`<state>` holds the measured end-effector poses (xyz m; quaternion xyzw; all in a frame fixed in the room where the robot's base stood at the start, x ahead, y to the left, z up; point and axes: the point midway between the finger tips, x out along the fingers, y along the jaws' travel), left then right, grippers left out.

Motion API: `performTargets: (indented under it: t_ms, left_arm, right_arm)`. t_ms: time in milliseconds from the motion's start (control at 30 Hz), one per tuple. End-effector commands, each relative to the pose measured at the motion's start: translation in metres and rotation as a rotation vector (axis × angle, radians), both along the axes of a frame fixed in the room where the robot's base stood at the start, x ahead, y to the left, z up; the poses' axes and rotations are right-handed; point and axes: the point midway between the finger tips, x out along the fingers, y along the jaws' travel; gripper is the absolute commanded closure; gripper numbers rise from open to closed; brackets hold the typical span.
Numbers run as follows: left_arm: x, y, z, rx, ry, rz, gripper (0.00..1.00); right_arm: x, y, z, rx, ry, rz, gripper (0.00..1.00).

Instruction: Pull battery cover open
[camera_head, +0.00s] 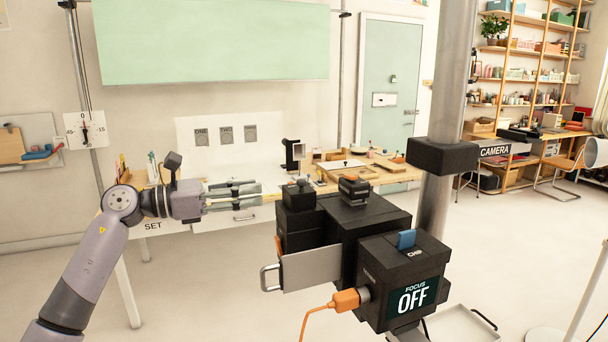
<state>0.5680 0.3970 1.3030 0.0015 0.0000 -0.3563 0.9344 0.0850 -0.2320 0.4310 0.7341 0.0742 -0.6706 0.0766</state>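A large black camera (368,232) on a stand fills the middle right. A flat grey metal plate (312,268) with a metal loop handle (268,278) is on its left side; it looks like the battery cover, but no label on it shows. My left gripper (260,193) is above and left of the plate, pointing right, apart from the camera and handle. Its two fingers lie close together in this view, and I cannot tell whether they are open. Nothing shows held in them. My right gripper is not in view.
An orange plug (346,299) with a cable sits in the camera's front box, beside a screen (412,298) reading FOCUS OFF. A metal pole (441,110) rises behind the camera. A workbench (390,177) stands behind my gripper.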

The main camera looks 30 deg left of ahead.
Motion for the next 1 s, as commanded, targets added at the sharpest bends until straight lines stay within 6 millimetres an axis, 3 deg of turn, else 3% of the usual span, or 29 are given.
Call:
performTargets:
  t_ms: [33,200,500,700,1000]
  left_arm:
    - [0.009,-0.009,0.007,-0.004,-0.002,-0.002,0.63]
    - [0.037,-0.034,0.007,-0.007,0.0,-0.002,0.63]
    - [0.078,-0.069,0.004,-0.006,0.0,0.0,0.63]
    - [0.088,-0.078,0.001,-0.005,0.0,0.001,0.63]
    - [0.089,-0.079,0.0,-0.004,0.001,0.001,0.64]
  right_arm:
    - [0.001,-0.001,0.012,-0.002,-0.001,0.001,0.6]
    - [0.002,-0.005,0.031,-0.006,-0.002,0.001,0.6]
    - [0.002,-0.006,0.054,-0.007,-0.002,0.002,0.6]
    - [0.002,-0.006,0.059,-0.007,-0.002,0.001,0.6]
    - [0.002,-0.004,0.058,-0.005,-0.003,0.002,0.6]
